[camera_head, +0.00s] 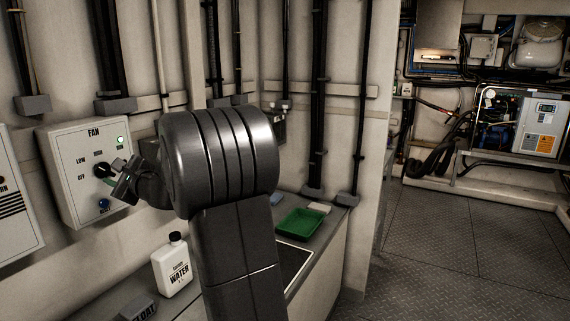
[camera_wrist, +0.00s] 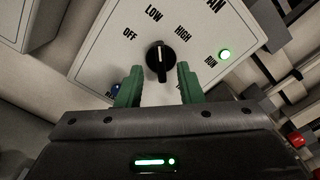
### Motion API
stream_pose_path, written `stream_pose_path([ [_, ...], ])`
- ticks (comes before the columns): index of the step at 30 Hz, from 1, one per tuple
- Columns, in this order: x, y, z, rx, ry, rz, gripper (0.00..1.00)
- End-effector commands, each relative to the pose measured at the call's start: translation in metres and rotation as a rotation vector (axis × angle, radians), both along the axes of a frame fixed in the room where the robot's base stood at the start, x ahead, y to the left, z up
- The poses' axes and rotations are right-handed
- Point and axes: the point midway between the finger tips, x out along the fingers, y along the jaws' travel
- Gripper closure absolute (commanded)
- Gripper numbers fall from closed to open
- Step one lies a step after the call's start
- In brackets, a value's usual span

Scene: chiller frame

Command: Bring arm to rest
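My gripper (camera_head: 119,178) is at the end of my raised arm, close in front of the fan control box (camera_head: 61,190) on the left wall. In the wrist view, my gripper (camera_wrist: 158,85) has two green fingers spread apart with nothing held between them. The black rotary knob (camera_wrist: 159,61) sits just beyond the fingertips, and its white mark points up between LOW and HIGH in that tilted view. The green RUN lamp (camera_wrist: 225,54) is lit. A blue button (camera_head: 103,204) is at the lower part of the box. My arm hides part of the wall and counter.
A white water jug (camera_head: 172,266) stands on the counter below the box. A green tray (camera_head: 299,224) lies farther back on the counter. Another panel (camera_head: 15,200) is at the left edge. Open metal floor (camera_head: 460,240) and machinery (camera_head: 520,122) are at the right.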

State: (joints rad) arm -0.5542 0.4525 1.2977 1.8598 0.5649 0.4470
Motion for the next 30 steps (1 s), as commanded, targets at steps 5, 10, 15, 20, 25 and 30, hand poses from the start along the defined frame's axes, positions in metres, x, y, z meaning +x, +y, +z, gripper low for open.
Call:
stream_pose_path([
  [5,0.014,0.029,0.001,0.000,0.000,0.001,0.66],
  [10,0.023,0.046,0.001,0.000,0.000,0.001,0.66],
  [15,0.027,0.052,0.001,0.002,0.001,-0.001,0.66],
  [20,0.027,0.052,0.000,0.005,0.008,-0.001,0.66],
  [25,0.027,0.052,0.000,0.005,0.008,-0.001,0.66],
  [30,0.024,0.046,-0.001,0.000,-0.002,-0.001,0.66],
])
